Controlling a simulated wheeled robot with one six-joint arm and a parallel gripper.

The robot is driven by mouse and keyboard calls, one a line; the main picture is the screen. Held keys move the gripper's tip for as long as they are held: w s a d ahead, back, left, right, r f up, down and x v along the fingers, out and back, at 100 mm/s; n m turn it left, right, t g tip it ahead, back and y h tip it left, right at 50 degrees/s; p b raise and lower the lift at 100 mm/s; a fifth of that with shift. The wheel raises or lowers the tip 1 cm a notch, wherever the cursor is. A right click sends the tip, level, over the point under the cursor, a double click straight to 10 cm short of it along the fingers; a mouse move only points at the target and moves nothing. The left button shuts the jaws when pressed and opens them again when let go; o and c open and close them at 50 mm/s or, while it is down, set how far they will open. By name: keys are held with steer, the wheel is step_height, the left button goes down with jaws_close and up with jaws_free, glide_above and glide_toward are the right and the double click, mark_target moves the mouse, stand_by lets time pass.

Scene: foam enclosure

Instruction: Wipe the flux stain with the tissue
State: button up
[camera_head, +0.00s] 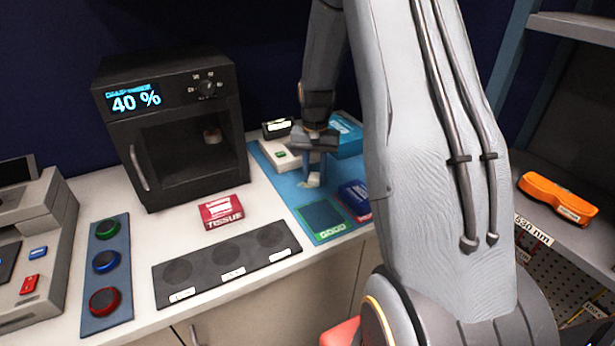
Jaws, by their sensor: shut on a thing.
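My gripper (312,170) reaches down over the blue mat (290,190) at the back middle of the counter. It is shut on a small pale thing that looks like the tissue (313,181), low at or just above the mat. I cannot tell whether it touches the mat. I cannot make out the flux stain; it may be hidden under the gripper and tissue. The red tissue box (220,211) stands left of the mat on the white counter.
A green-edged board (323,218) and a dark blue box (355,198) lie near the mat's front. A white device (283,154) and teal box (346,136) stand behind. The black oven (175,130) reads 40 %. A dark tray (228,285) lies in front.

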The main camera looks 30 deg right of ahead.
mark_target(299, 188)
steer(key=shift+d, duration=1.25)
steer(key=shift+a, duration=0.3)
steer(key=shift+a+p, duration=0.35)
steer(key=shift+a, duration=3.15)
steer(key=shift+a+r, duration=0.1)
steer(key=shift+r, duration=0.2)
steer(key=shift+r+p, duration=0.55)
steer(key=shift+r, duration=0.35)
steer(key=shift+s+r, duration=0.1)
steer(key=shift+r, duration=0.25)
steer(key=shift+r+p, duration=1.8)
steer(key=shift+r, duration=0.75)
